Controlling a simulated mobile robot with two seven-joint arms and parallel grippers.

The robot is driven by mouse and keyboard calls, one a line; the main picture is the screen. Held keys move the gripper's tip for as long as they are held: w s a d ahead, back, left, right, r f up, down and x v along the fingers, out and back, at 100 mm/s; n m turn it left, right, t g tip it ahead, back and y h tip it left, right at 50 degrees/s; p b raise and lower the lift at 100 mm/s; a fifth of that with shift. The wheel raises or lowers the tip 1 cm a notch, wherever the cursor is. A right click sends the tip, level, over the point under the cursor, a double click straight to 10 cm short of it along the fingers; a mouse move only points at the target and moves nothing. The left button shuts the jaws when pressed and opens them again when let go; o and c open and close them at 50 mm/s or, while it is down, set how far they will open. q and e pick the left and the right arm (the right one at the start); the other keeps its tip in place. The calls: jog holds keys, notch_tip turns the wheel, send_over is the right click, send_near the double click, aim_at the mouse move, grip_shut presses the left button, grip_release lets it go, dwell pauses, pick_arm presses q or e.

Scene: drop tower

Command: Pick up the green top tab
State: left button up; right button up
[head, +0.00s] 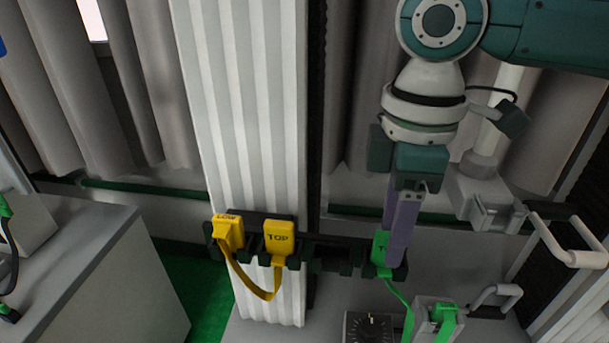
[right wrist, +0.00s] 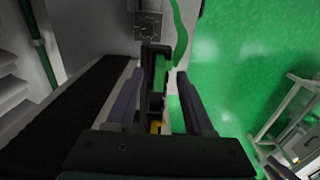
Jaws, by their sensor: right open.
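A green tab (head: 380,247) sits in the right end of the dark rack (head: 325,253) in the head view, partly hidden by my gripper; no label on it is readable. A green strap runs from it down toward a second green tab (head: 446,317) in a grey holder at lower right. My right gripper (head: 394,258) points down at the first tab, its purple fingers overlapping it in the picture. In the right wrist view the open fingers (right wrist: 158,104) lie either side of the dark rack end, with green beside it. Contact cannot be told. My left gripper is not in view.
Yellow tabs marked LOW (head: 230,232) and TOP (head: 278,238) sit in the rack's left part, joined by a yellow strap. A white ribbed column (head: 250,120) stands behind. A dial box (head: 369,327) and metal handles (head: 568,250) are at lower right.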

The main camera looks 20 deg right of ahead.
jog(key=shift+f, duration=0.2)
grip_shut()
dwell(0.3)
